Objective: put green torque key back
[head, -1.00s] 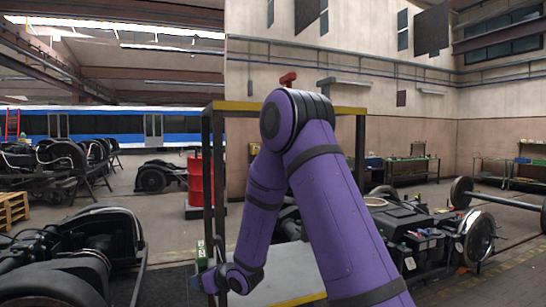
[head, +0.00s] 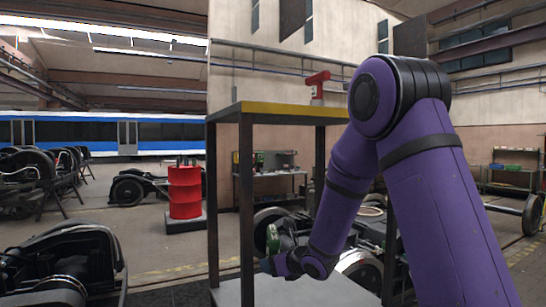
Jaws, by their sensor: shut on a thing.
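My gripper (head: 269,264), small at the end of my purple arm, is shut on the green torque key (head: 272,239). The green key stands up from the jaws, partly against dark machinery behind. The fingertips are too small to see clearly. A rack with a yellow-edged top (head: 262,108) and dark posts stands in front of me. The gripper and key are below its top and above its grey lower shelf (head: 240,290), seen between the posts.
A red tool (head: 318,84) stands on the rack top. Dark posts (head: 246,200) flank the gripper. A black bogie (head: 65,265) is at lower left. Another bogie with wheels (head: 360,268) is behind my arm.

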